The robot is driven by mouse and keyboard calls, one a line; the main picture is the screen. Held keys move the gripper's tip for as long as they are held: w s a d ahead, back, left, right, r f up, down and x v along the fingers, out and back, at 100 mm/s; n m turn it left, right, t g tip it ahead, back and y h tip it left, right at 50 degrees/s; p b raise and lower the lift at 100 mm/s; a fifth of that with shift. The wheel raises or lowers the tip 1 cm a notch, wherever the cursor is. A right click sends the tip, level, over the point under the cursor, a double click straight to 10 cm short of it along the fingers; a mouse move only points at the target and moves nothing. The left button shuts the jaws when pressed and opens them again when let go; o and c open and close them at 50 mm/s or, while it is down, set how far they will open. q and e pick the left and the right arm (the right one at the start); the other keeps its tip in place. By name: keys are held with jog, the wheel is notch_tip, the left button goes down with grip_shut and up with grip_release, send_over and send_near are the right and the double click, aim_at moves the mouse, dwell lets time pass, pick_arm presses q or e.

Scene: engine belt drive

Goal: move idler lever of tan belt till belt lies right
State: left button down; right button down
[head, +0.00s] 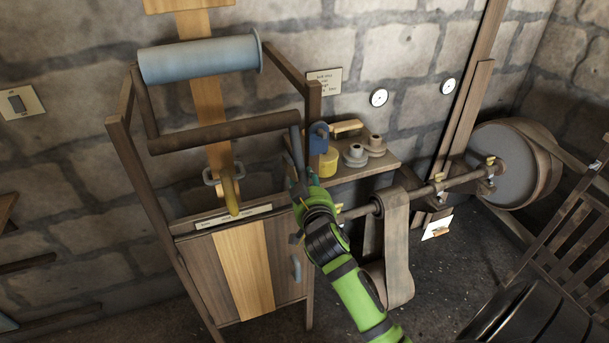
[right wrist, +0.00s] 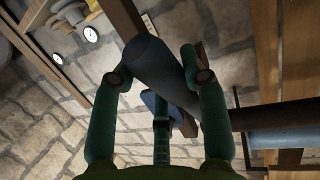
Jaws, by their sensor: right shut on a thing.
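A light tan strip (head: 208,108), which looks like the tan belt, runs down behind a blue-grey roller (head: 200,60) and a dark brown bar (head: 225,134). A tan strip of like colour (head: 243,270) shows lower, on the front of the wooden stand. The brown bar's right end bends down into a dark lever arm (head: 297,148). My right gripper (head: 298,187) is at its lower end. In the right wrist view its fingers are shut around a thick dark grey lever handle (right wrist: 152,60). My left gripper is not in view.
A blue block (head: 318,138) and a yellow cylinder (head: 328,163) are close beside my right gripper. A shelf (head: 365,168) holds grey pulleys. At right, a shaft (head: 440,190) carries a grey-brown belt (head: 397,240) and leads to a large wheel (head: 505,165).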

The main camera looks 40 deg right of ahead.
jog(key=c, duration=0.6)
grip_release()
jog(key=shift+c, duration=0.2)
jog(key=v, duration=1.2)
